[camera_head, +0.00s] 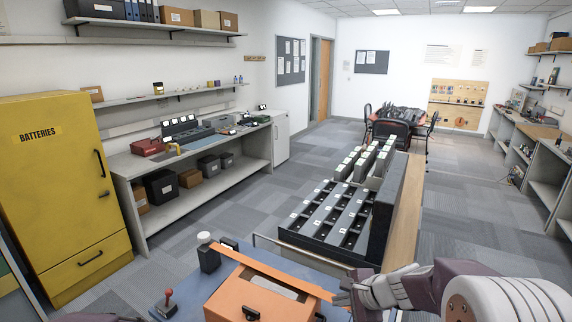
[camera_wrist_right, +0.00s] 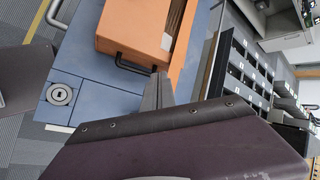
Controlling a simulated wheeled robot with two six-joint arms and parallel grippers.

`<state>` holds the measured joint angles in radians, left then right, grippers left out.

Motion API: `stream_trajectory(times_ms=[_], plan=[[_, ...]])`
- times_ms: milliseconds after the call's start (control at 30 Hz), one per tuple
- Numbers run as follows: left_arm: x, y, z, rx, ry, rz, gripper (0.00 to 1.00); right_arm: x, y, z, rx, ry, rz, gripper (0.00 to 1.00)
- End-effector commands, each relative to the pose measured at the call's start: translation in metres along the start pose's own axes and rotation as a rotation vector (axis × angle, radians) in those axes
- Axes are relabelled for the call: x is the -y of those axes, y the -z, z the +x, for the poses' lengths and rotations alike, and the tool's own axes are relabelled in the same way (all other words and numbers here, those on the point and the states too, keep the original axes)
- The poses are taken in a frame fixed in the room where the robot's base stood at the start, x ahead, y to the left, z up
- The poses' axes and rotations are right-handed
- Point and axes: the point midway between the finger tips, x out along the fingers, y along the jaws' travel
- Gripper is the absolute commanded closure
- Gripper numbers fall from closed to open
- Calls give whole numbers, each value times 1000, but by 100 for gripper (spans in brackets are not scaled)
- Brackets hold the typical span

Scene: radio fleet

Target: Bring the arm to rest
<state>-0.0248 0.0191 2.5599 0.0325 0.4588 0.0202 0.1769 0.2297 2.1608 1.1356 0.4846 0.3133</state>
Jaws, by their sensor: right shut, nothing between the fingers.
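My right arm comes in from the lower right in the head view. Its gripper (camera_head: 352,294) is beside the right end of the orange case, over the edge of the blue-topped bench, and part of it is cut off by the frame. In the right wrist view the fingers (camera_wrist_right: 158,92) are together with nothing between them, close to the orange case and its black handle; I cannot tell whether they touch. My left gripper is not in view.
An orange case (camera_head: 250,296) lies on the blue top (camera_head: 190,293) in front of me. A black rack of radios (camera_head: 318,245) stands beyond it. A yellow battery cabinet (camera_head: 62,190) is at left. Grey carpet (camera_head: 220,210) is clear between cabinet, shelf bench and rack.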

Motion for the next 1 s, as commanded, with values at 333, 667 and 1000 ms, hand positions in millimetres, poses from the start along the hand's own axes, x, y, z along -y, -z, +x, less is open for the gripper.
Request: stream_trajectory(times_ms=[333, 667, 1000], plan=[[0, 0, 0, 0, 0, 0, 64, -192, -10, -48, 100, -571, -1246, 100], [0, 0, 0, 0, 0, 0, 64, -199, 2, -52, 125, -621, -1409, 100], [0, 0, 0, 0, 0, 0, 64, -198, 2, -52, 124, -620, -1405, 100]])
